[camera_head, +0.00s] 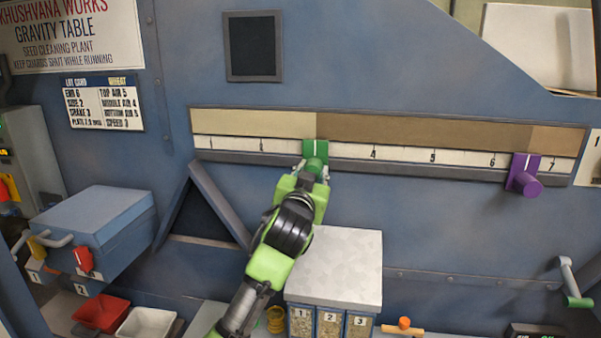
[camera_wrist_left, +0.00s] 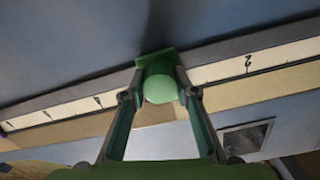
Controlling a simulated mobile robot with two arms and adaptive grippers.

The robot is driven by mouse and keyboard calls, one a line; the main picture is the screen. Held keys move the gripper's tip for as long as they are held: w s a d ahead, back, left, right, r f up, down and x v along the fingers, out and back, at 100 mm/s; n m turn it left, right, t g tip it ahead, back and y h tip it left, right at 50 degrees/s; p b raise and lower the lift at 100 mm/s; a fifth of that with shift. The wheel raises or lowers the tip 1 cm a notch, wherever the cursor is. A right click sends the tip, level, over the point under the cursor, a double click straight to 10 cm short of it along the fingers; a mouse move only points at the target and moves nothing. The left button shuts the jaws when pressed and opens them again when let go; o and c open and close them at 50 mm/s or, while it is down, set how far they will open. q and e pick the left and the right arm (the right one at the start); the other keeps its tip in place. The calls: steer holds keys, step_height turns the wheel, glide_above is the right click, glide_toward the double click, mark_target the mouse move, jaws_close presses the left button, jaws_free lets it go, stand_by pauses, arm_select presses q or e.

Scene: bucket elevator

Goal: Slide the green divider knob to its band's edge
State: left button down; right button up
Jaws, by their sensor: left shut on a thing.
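The green divider knob (camera_head: 316,150) sits on the long scale rail (camera_head: 400,168) in the head view, between the left marks and the 4. My left gripper (camera_head: 312,172) reaches up from below and is shut on the knob. In the left wrist view the round green knob end (camera_wrist_left: 160,85) sits between the two fingers. The purple divider knob (camera_head: 525,178) stands farther right, near the 7. My right gripper is not in view.
A box with a pale top (camera_head: 335,265) stands below the rail, close to my left arm. A blue box (camera_head: 95,230) with handles is at the left, with red (camera_head: 101,313) and white (camera_head: 146,324) bins below. The rail between the green and purple knobs is clear.

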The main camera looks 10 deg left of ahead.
arm_select(q)
steer(key=c, duration=1.6)
jaws_free()
steer(key=shift+c, duration=0.2)
steer(key=shift+o, duration=0.3)
steer(key=shift+s, duration=0.1)
steer(key=s, duration=1.1)
steer(key=shift+s+a, duration=0.2)
steer(key=shift+s, duration=0.2)
steer(key=shift+f, duration=0.15)
